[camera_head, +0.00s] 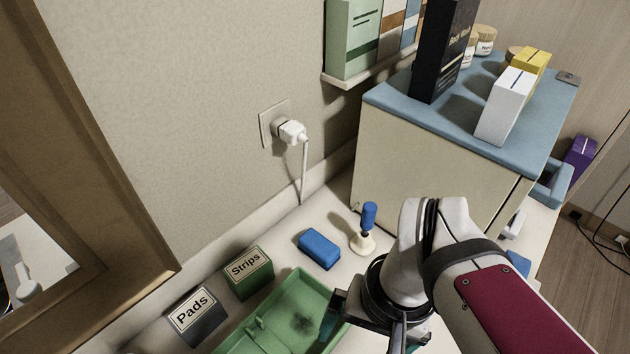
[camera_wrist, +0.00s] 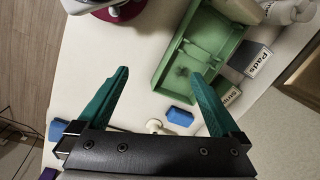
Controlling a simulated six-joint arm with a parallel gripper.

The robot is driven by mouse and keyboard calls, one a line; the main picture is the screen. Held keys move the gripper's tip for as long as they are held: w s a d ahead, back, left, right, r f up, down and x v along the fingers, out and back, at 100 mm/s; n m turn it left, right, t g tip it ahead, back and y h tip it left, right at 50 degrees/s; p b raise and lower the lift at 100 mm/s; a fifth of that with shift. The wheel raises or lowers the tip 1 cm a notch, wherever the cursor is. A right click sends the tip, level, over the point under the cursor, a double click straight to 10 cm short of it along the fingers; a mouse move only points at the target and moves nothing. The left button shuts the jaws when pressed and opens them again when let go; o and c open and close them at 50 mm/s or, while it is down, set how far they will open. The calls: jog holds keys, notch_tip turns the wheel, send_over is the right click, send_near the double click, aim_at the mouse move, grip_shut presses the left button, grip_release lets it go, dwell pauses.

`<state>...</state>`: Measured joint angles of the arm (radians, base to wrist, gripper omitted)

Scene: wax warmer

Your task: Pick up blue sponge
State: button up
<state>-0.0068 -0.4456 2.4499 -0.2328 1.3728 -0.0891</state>
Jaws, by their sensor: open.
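The blue sponge (camera_head: 319,249) is a small block lying on the white counter, between the green tray and a small blue-handled tool. It also shows in the wrist view (camera_wrist: 180,116), between the fingers in the picture and near the right finger. My gripper (camera_wrist: 163,82) is open and empty, with its two green fingers spread wide. In the head view, my gripper (camera_head: 366,330) is to the lower right of the sponge, apart from it, by the right edge of the green tray. One finger is partly hidden by the arm in that view.
A green tray (camera_head: 262,331) lies left of my gripper. A Strips box (camera_head: 248,272) and a Pads box (camera_head: 196,316) stand beside it. The blue-handled tool (camera_head: 368,217) stands upright right of the sponge, before a blue-topped cabinet (camera_head: 410,165). A wall plug (camera_head: 291,132) has a hanging cord.

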jog(key=w+n, duration=0.6)
jog(key=w, duration=0.8)
jog(key=n+h, duration=0.2)
jog(key=n, duration=0.5)
send_over(319, 243)
notch_tip(319, 243, down, 8)
notch_tip(319, 243, down, 14)
jog(key=shift+f, duration=0.1)
jog(key=c, duration=1.4)
notch_tip(319, 243, up, 10)
jog(key=shift+r, duration=0.1)
jog(key=o, duration=0.6)
jog(key=shift+c, duration=0.2)
jog(key=c, duration=0.4)
jog(key=s+a, duration=0.1)
jog(key=s, duration=0.4)
jog(key=s+a+f, duration=0.1)
jog(key=s, duration=0.5)
jog(key=s+a+f, duration=0.1)
jog(key=s+a, duration=0.1)
jog(key=s, duration=0.4)
jog(key=shift+s, duration=0.15)
jog(key=shift+c, duration=0.2)
jog(key=shift+d, duration=0.1)
